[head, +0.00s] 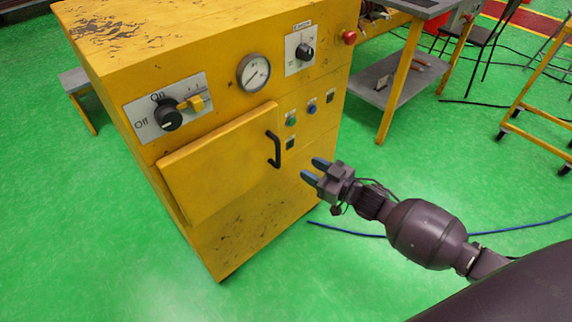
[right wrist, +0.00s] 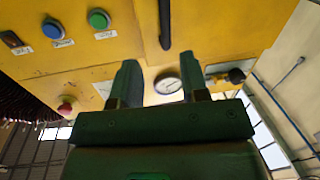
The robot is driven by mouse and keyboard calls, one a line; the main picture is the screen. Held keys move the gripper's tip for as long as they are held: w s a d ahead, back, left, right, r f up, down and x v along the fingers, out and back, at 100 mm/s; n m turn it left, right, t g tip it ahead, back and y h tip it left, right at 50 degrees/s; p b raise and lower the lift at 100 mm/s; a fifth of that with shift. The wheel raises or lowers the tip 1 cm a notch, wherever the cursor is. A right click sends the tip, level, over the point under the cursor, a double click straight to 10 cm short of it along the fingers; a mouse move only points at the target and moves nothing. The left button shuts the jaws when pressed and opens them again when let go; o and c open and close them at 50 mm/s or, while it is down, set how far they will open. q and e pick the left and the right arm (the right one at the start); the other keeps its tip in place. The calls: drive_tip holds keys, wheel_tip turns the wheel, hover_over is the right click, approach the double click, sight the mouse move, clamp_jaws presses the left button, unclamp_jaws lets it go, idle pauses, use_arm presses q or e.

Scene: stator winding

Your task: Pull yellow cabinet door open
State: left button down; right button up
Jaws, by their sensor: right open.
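The yellow cabinet (head: 270,215) stands in the middle left of the head view. Its yellow door (head: 215,165) is a flat panel on the front, standing a little proud; I cannot tell whether it is ajar. A black bar handle (head: 275,149) is upright near the door's right edge. My right gripper (head: 313,169) is open and empty, to the right of the handle and apart from it. In the right wrist view, the open fingers (right wrist: 162,82) point toward the cabinet front, with the dark handle (right wrist: 165,25) above them. My left gripper is out of view.
Above the door are a black knob (head: 168,117), a yellow switch (head: 195,103) and a gauge (head: 254,73). Green (head: 291,122) and blue (head: 312,108) buttons sit right of the handle. A blue cable (head: 345,230) lies on the green floor. A grey-shelved table (head: 385,85) stands behind.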

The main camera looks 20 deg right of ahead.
sight(278, 164)
drive_tip(key=shift+m+y, duration=0.3)
drive_tip(key=shift+m, duration=0.1)
drive_tip(key=shift+r+b+x, duration=0.15)
drive_tip(key=shift+b+x, duration=0.3)
drive_tip(key=shift+x, duration=2.4)
drive_tip(key=shift+r+b+x, duration=0.15)
drive_tip(key=shift+b+x, duration=0.3)
drive_tip(key=shift+x, duration=2.35)
drive_tip(key=shift+s+a, duration=0.1)
drive_tip(key=shift+a, duration=0.1)
clamp_jaws()
